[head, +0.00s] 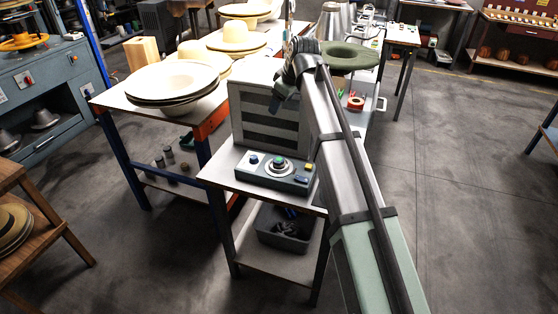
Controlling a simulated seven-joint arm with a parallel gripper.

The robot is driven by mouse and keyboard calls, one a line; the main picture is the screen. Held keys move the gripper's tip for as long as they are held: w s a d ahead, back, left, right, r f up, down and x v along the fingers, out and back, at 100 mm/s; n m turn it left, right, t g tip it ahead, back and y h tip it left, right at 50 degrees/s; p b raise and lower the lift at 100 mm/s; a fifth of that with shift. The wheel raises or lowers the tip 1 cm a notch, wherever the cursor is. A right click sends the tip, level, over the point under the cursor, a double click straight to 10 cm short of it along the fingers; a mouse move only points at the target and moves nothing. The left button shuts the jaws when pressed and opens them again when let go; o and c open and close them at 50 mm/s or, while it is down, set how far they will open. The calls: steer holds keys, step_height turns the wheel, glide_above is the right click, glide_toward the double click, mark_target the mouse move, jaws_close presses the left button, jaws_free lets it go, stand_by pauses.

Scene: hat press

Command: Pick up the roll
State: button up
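A small red ring-shaped roll (356,103), which looks like a roll of tape, lies on a light cart top (369,116) to the right of my arm. My arm runs up from the lower right, and its grey end bends down in the middle of the view. My gripper (283,97) is small and dark there, in front of the grey slatted box. It is to the left of the roll in the picture and apart from it. Its fingers are too small and dark to tell whether they are open or shut.
A green hat (348,56) sits just behind the roll. A control box (275,170) with buttons stands on a small table before the slatted box (262,115). Stacked pale hats (173,80) fill the table on the left. The floor (460,180) at right is clear.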

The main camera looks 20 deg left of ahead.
mark_target(279, 159)
steer(key=s+f+g+h, duration=0.1)
steer(key=f, duration=0.5)
steer(key=s+f+m+g+h, duration=0.1)
steer(key=f, duration=0.5)
steer(key=s+f, duration=0.2)
steer(key=f, duration=0.5)
steer(key=shift+d+m+g+h, duration=0.35)
steer(key=shift+m+g+h, duration=0.05)
steer(key=c, duration=1.1)
steer(key=shift+c, duration=0.2)
